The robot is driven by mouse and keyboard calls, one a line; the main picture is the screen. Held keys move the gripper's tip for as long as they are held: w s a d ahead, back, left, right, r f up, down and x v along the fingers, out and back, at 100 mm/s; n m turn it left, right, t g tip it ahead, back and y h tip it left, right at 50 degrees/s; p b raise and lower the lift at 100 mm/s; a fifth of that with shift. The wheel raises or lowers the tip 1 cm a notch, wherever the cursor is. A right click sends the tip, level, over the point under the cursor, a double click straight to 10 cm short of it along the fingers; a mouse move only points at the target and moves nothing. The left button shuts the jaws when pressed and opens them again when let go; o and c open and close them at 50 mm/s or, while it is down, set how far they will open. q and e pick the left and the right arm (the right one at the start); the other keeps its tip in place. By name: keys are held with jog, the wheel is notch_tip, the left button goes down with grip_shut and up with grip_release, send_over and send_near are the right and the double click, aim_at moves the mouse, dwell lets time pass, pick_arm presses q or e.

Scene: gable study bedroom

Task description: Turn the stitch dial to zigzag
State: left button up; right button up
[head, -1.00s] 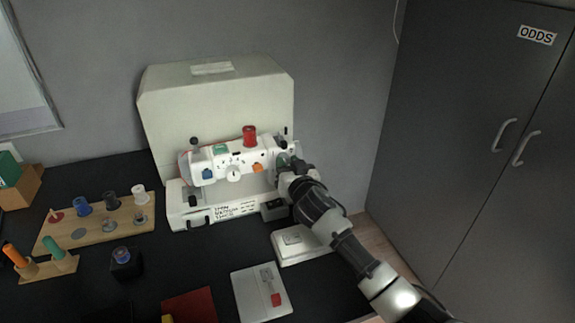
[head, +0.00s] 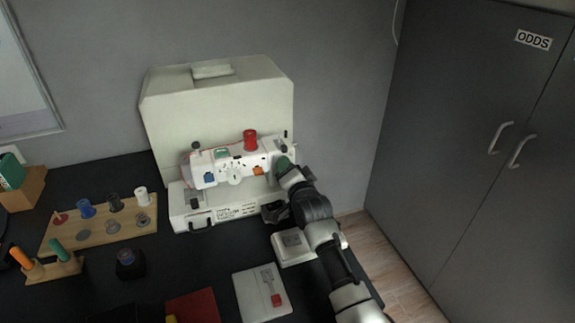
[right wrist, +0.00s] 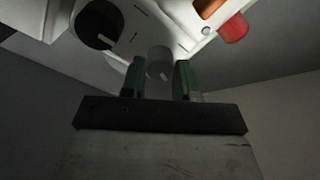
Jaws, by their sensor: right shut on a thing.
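The white sewing machine (head: 225,165) stands on the black table. Its front has a white dial (head: 234,176) with marks around it, and an orange part (head: 258,170). My right gripper (head: 284,166) is at the machine's right end. In the right wrist view its two green fingertips (right wrist: 160,78) are on either side of a round grey knob (right wrist: 158,60), shut on it. A black dial (right wrist: 98,25) with a white pointer shows to the left of the knob. I cannot read which knob is the stitch dial, nor its setting. My left gripper is not in view.
A cream cover (head: 215,105) stands behind the machine. A wooden spool rack (head: 100,232) is at the left. A dark cabinet (head: 455,130) stands at the right.

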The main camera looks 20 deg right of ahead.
jog(key=shift+m, duration=0.7)
jog(key=o, duration=0.9)
jog(key=shift+p, duration=0.3)
jog(key=s, duration=1)
jog(key=shift+s+d+f, duration=0.15)
jog(key=shift+s+d, duration=0.15)
jog(key=shift+s, duration=0.1)
jog(key=shift+f, duration=0.1)
